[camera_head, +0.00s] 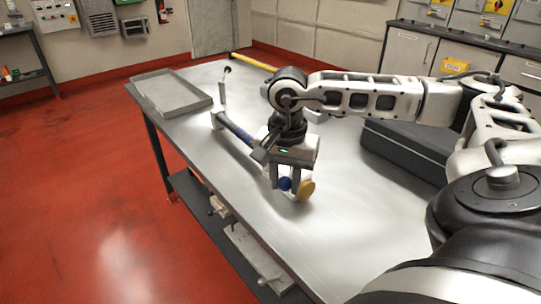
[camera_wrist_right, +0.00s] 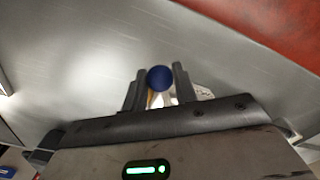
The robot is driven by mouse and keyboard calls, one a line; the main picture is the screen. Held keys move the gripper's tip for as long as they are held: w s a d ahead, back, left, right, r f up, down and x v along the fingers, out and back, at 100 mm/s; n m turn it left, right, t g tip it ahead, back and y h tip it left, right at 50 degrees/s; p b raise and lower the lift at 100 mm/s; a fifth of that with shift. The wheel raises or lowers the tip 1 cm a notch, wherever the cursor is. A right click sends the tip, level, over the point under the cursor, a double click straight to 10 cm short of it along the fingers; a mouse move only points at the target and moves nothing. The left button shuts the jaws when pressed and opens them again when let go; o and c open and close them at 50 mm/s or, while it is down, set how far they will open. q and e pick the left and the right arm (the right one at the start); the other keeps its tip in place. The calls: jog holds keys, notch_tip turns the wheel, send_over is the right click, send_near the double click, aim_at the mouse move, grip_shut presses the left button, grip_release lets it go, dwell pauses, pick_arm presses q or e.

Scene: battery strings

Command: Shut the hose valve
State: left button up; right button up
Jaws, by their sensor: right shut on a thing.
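A blue ball-shaped knob (camera_head: 285,184) sits beside a round yellow disc (camera_head: 302,190) near the table's front edge. My right gripper (camera_head: 286,181) points down over them and is shut on the blue knob, which also shows between the fingers in the right wrist view (camera_wrist_right: 160,78). A blue pipe or hose (camera_head: 236,131) runs from behind my right gripper toward the far left, ending near an upright pale lever (camera_head: 222,92) with a dark tip. My wrist hides its middle, so I cannot tell how the parts join. My left gripper is not in view.
The metal table (camera_head: 240,228) is bare in front of my right gripper. A shallow grey tray (camera_head: 181,103) lies at its far left. A dark case (camera_head: 405,150) stands at the right, behind my arm. A yellow bar (camera_head: 254,62) lies along the back edge.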

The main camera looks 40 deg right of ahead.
jog(key=shift+s+d+n, duration=0.15)
jog(key=shift+s+n, duration=0.25)
jog(key=shift+n, duration=0.2)
jog(key=shift+s+d+n+b, duration=0.55)
jog(key=shift+s+n+b, duration=0.15)
jog(key=shift+n, duration=0.5)
